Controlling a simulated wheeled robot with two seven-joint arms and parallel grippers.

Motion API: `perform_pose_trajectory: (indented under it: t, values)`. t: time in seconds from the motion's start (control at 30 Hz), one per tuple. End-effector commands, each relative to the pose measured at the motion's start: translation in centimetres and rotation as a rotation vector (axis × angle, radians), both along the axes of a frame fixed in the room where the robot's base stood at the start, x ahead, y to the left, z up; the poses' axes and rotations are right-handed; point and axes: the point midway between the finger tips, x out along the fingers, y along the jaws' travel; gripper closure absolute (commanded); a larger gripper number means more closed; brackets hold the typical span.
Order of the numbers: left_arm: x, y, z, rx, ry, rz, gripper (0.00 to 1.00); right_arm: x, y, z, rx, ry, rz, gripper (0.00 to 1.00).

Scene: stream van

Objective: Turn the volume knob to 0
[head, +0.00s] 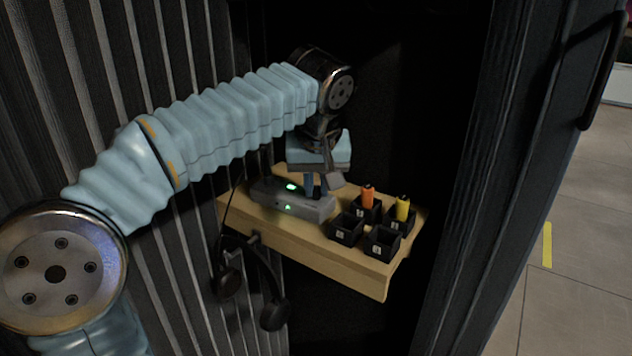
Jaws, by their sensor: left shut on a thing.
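A grey audio box (265,194) with two lit green lights sits on the left part of a small wooden shelf (330,262). A small dark knob (317,192) stands on top of the box near its right end. My left arm reaches in from the left, and my left gripper (317,186) points down at this knob from above. Its jaws are shut on the knob, which they partly hide. The knob's scale and pointer are too small to read. My right gripper is not in view.
Several small black bins (346,229) stand on the shelf's right part; two hold an orange item (368,196) and a yellow item (403,207). Headphones (273,315) hang at the shelf's front left. Ribbed dark panels (190,300) close in on the left, and a dark door (505,160) stands on the right.

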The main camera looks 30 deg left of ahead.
Motion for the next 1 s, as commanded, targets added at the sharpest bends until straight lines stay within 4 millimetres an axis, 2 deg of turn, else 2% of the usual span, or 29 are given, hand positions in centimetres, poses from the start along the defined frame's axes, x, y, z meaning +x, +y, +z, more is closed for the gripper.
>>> perform_pose_trajectory:
  t: [1.0]
  values:
    - [0.50,-0.35,0.01,0.000,-0.001,0.961,1.00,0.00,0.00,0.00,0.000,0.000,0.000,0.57]
